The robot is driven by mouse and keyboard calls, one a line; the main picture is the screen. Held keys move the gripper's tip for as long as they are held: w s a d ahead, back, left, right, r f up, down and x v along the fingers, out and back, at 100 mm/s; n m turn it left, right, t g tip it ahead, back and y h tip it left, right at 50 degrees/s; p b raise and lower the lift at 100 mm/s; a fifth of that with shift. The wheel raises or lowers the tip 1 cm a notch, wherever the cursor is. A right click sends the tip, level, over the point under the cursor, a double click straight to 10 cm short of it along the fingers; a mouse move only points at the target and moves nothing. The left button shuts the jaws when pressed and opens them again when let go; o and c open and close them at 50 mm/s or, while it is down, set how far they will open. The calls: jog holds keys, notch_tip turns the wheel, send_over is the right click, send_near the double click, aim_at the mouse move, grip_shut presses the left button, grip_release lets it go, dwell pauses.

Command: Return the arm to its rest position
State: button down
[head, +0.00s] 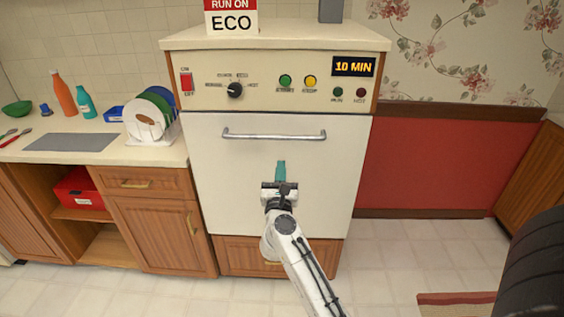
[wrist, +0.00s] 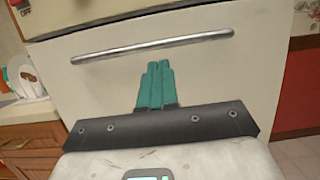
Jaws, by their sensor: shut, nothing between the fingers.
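My gripper (head: 281,168) is in front of the white door (head: 226,165) of the dishwasher-like appliance, below its metal handle (head: 274,135). Its teal fingers are together with nothing between them. My white arm reaches up from the bottom of the head view. In the wrist view, the shut fingers (wrist: 156,84) point toward the door just under the handle (wrist: 155,46). The gap between fingertips and door is hard to judge. The door looks shut.
The control panel (head: 300,82) shows "10 MIN", and an ECO sign (head: 231,17) stands on top. On the left counter are a dish rack (head: 150,133) with plates, bottles and a grey mat (head: 71,142). Open floor (head: 410,250) lies to the right.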

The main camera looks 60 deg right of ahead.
jog(key=shift+r+b+v, duration=0.2)
jog(key=shift+b+v, duration=0.1)
jog(key=shift+v, duration=1.8)
jog(key=shift+a, duration=0.1)
jog(key=w+a+f+n+t+y, duration=0.1)
jog(key=w+a+n+t+y, duration=0.3)
jog(key=a+n+t+y, duration=0.65)
jog(key=w+a+n+t+y, duration=0.2)
jog(key=w+a+n+y, duration=0.35)
jog(key=n, duration=1.05)
jog(key=s+a+f+n+g+y, duration=0.2)
jog(key=a+f+n+g+y, duration=0.3)
jog(key=a+n, duration=0.4)
jog(key=s+a+f+n+g+y, duration=0.1)
jog(key=s+a+f+n+g, duration=0.5)
jog(key=s+f+n+g, duration=0.45)
jog(key=s+d+f+n+g+h, duration=0.1)
jog(key=s+g, duration=0.1)
jog(key=s, duration=0.5)
jog(key=s+d+f+n+g+h, duration=0.1)
jog(key=s+f+n+g, duration=0.1)
jog(key=s, duration=0.5)
jog(key=shift+s, duration=0.4)
